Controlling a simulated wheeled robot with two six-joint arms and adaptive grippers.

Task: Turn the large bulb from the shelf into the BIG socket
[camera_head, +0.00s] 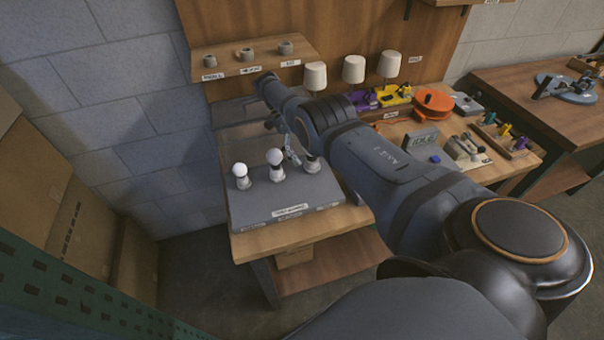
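A grey socket block (288,211) stands on the near-left part of the wooden table. A white bulb (240,170) sits upright in its left socket, and another white bulb (274,156) sits in the middle socket. The right socket (311,164) is partly covered by my arm; I cannot tell whether a bulb is in it. My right gripper (291,156) points down between the middle and right sockets, close to both. Its fingers are small and partly hidden, so its opening and any contact are unclear. The socket labels are too small to read. My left gripper is out of view.
A wooden shelf (254,66) at the back holds several grey cup-like holders. White-shaded lamps (353,69), an orange reel (434,103) and a grey display block (422,140) stand farther right. Cardboard boxes (68,220) fill the left side. My arm crosses the table's middle.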

